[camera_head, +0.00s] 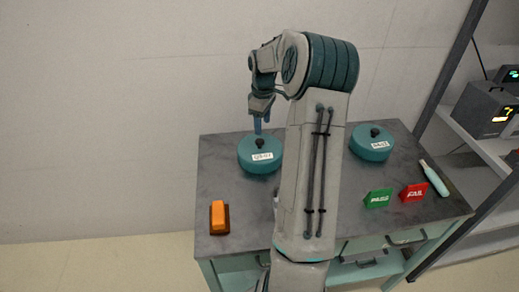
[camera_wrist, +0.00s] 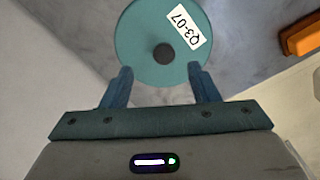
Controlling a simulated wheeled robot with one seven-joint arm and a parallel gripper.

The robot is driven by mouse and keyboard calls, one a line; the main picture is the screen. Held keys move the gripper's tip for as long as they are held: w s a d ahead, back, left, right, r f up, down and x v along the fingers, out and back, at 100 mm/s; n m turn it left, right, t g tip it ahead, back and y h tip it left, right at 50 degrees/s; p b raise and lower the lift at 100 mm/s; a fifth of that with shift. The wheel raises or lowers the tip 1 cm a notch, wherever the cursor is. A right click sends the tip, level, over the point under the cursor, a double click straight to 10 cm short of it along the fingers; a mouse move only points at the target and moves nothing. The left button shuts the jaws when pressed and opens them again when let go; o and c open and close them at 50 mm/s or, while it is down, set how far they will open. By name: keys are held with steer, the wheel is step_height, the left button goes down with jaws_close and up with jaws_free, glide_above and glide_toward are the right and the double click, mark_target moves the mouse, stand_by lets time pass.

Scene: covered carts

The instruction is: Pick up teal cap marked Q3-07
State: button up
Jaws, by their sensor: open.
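The teal cap marked Q3-07 (camera_head: 258,164) is a round lid with a black knob and a white label, on the left part of the grey cart top (camera_head: 225,185). In the wrist view the cap (camera_wrist: 140,35) shows its label Q3-07 clearly, and its dark knob (camera_wrist: 163,54) lies just beyond the line between the fingertips. My gripper (camera_head: 258,130) points down above the cap, near its knob. In the wrist view my gripper (camera_wrist: 160,70) is open and empty, fingers apart on either side of the knob's line. Its height over the knob is hard to tell.
A second teal cap (camera_head: 371,152) with a label too small to read stands at the right. An orange block (camera_head: 219,217) lies front left. Green PASS (camera_head: 378,198) and red FAIL (camera_head: 413,193) signs and a pale teal bottle-like item (camera_head: 434,178) are at the right.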

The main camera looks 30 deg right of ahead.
mark_target(260, 140)
step_height(260, 140, down, 3)
steer(key=shift+f, duration=0.1)
steer(key=shift+w+a+f+p, duration=0.1)
steer(key=shift+f+p, duration=0.05)
steer(key=shift+f, duration=0.7)
steer(key=shift+a+f+p, duration=0.15)
steer(key=shift+f+p, duration=0.05)
steer(key=shift+f, duration=0.7)
steer(key=shift+w+a+f+p, duration=0.1)
steer(key=shift+f+p, duration=0.05)
steer(key=shift+f, duration=0.7)
steer(key=c, duration=1.1)
